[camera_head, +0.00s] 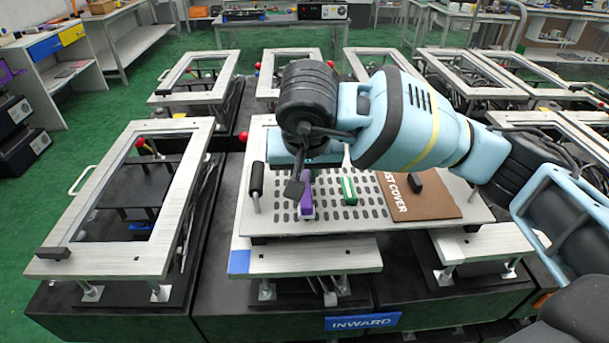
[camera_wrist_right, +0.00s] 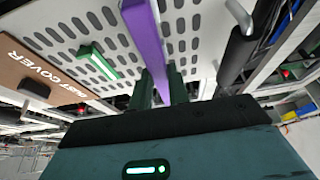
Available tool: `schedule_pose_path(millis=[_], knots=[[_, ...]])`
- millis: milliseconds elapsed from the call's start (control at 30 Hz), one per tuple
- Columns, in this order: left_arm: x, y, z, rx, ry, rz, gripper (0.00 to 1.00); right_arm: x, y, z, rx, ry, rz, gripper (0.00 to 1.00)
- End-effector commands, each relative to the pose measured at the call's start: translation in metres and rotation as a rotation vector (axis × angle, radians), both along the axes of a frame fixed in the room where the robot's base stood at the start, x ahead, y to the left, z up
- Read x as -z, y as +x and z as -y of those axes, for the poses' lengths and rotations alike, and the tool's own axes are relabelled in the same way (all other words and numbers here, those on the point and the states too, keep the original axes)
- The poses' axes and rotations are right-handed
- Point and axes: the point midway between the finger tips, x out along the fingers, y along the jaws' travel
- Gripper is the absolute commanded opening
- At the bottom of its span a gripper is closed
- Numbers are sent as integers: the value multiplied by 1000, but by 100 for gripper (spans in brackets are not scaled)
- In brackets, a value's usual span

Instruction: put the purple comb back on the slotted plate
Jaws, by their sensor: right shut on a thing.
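The purple comb (camera_head: 306,207) is a long bar in my right gripper (camera_head: 298,187), over the left part of the slotted plate (camera_head: 335,219). In the right wrist view the purple comb (camera_wrist_right: 146,42) runs between the two dark fingers of the right gripper (camera_wrist_right: 163,88), which is shut on it. The slotted plate (camera_wrist_right: 117,62) lies behind it, pale with rows of dark slots. The comb's lower end is close to the plate; I cannot tell whether it touches or sits in slots. My right arm hides part of the plate's far side. My left gripper is not in view.
A green bar (camera_head: 348,190) stands on the plate right of the comb. A brown board marked DUST COVER (camera_head: 425,203) with a black knob lies further right. A black upright handle (camera_head: 257,179) stands at the plate's left edge. An open-framed fixture (camera_head: 120,258) is on the left.

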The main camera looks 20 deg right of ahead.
Motion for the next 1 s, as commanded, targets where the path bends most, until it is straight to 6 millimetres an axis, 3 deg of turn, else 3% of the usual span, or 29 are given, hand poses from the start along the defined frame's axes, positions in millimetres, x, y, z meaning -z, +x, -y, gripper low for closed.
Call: schedule_pose_path(millis=[100,467,500,667,1000], knots=[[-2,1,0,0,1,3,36,11,0,0,1,1,0,0],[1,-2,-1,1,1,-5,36,15,0,0,1,0,1,0],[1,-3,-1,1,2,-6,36,16,0,0,1,0,1,19],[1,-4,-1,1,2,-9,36,15,0,0,1,1,1,39],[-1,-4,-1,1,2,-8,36,11,0,0,1,1,2,39]])
